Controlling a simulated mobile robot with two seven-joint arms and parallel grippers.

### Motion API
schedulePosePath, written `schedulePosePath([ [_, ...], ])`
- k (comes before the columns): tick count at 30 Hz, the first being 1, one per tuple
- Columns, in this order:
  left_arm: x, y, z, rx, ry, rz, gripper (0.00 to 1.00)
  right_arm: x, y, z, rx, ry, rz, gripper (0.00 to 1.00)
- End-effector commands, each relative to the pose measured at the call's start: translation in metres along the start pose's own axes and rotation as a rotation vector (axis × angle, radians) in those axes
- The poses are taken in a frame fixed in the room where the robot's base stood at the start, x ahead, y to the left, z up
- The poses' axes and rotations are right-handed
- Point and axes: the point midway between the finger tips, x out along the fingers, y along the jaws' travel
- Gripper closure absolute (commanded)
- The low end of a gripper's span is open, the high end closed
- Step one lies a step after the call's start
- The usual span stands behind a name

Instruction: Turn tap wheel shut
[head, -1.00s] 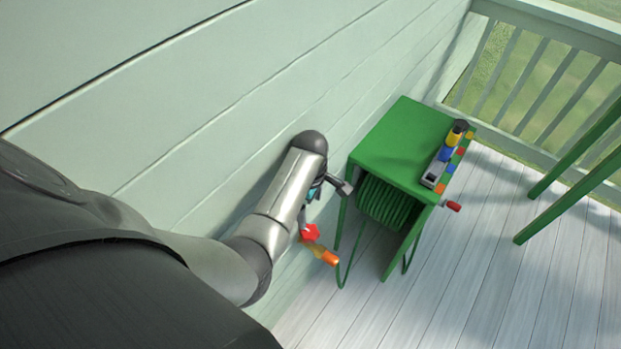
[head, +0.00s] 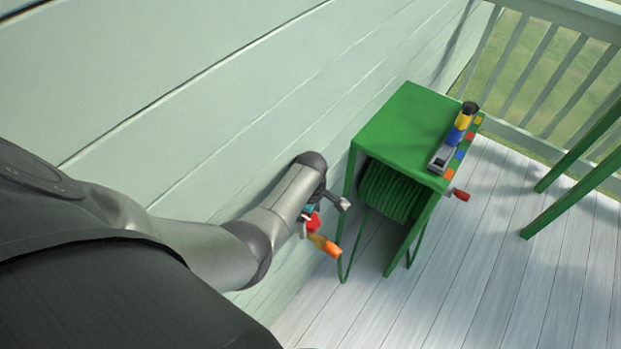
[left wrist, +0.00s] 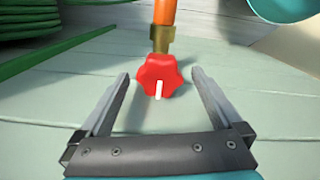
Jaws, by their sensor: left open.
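The tap wheel (left wrist: 160,76) is red with a white mark on its face, and sits between the fingers of my left gripper (left wrist: 160,88) in the left wrist view. The fingers stand open with a gap on each side of the wheel. A brass collar (left wrist: 162,38) and an orange piece (left wrist: 164,12) extend beyond it. In the head view the red wheel (head: 313,224) and orange piece (head: 326,246) show beside the wall, partly hidden by my left gripper (head: 325,203). My right gripper is out of view.
A green hose reel cart (head: 408,125) stands right of the tap, with coiled hose inside and a red crank handle (head: 461,195). The pale plank wall (head: 230,100) runs close behind my arm. Deck boards (head: 480,290) are clear in front. A teal object (left wrist: 290,8) shows top right in the wrist view.

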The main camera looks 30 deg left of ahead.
Motion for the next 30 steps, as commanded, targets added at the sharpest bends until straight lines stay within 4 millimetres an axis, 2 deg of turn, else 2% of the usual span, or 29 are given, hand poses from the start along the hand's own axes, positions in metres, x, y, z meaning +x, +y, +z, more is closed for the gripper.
schedulePosePath([
  [3,-0.0005,0.0002,-0.0003,0.000,0.000,0.000,0.00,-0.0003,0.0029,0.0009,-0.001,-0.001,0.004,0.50],
  [26,-0.0004,-0.0002,-0.0003,0.000,0.001,-0.001,0.85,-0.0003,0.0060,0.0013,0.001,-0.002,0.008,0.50],
  [30,-0.0004,-0.0003,-0.0003,0.005,0.001,-0.001,0.86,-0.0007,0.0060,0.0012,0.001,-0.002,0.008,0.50],
])
